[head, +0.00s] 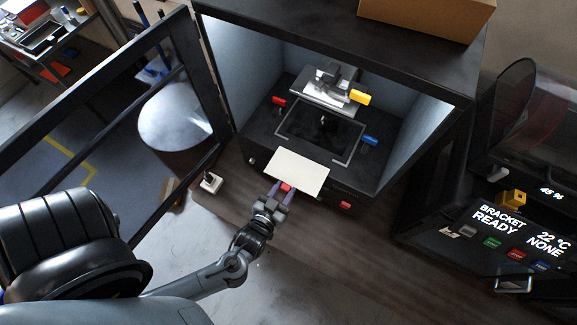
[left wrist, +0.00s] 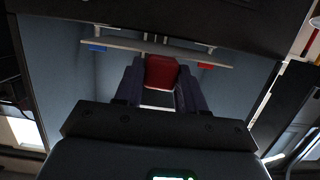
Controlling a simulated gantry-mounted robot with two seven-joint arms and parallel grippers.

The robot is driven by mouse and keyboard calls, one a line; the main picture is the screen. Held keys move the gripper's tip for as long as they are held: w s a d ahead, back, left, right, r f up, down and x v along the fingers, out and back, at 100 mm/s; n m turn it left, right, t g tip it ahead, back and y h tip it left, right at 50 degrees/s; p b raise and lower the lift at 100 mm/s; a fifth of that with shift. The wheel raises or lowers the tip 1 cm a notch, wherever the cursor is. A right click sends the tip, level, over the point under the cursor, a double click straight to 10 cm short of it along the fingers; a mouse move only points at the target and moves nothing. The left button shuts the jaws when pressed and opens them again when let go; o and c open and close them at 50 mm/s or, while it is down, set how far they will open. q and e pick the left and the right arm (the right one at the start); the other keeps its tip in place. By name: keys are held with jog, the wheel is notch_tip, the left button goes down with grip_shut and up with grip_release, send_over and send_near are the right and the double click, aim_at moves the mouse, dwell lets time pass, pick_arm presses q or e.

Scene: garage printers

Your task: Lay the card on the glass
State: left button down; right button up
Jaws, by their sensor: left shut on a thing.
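The card (head: 297,170) is a cream rectangle with a red grip block (head: 287,187) at its near edge. My left gripper (head: 283,190) is shut on that red block and holds the card at the front of the open printer chamber. In the left wrist view the red block (left wrist: 161,73) sits between the two fingers, and the card (left wrist: 120,45) shows nearly edge-on as a pale strip. The glass (head: 321,132) is a dark plate in a grey frame inside the chamber, beyond the card. The card does not lie on it. My right gripper is not in view.
A print head (head: 334,80) with a yellow block (head: 360,97) is behind the glass. A red tab (head: 279,101) and a blue tab (head: 370,140) flank it. The chamber walls and roof enclose it; the open door (head: 120,119) is at left. A cardboard box (head: 430,14) is on top.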

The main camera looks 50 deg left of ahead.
aim_at(299, 166)
pick_arm(q)
jog(key=shift+w, duration=0.1)
jog(key=shift+r+p, duration=0.15)
jog(key=shift+p, duration=0.25)
jog(key=shift+w+a, duration=0.2)
jog(key=shift+w, duration=0.5)
jog(key=shift+r+x, duration=0.2)
jog(key=shift+x, duration=0.55)
jog(key=shift+r+x, duration=0.15)
jog(key=shift+x, duration=0.6)
jog(key=shift+r+x, duration=0.2)
jog(key=shift+x, duration=0.55)
jog(key=shift+r+b+x, duration=0.2)
jog(key=shift+r+x, duration=0.05)
jog(key=shift+x, duration=0.95)
jog(key=shift+r+b+x, duration=0.2)
jog(key=shift+x, duration=1.05)
jog(key=shift+r+b+x, duration=0.15)
jog(key=shift+r+x, duration=0.05)
jog(key=shift+x, duration=0.6)
jog(key=shift+r+b+x, duration=0.1)
jog(key=shift+r+x, duration=0.1)
jog(key=shift+x, duration=0.6)
jog(key=shift+r+b+x, duration=0.15)
jog(key=shift+r+x, duration=0.05)
jog(key=shift+x, duration=0.6)
jog(key=shift+w+a, duration=0.25)
jog(key=shift+w, duration=0.3)
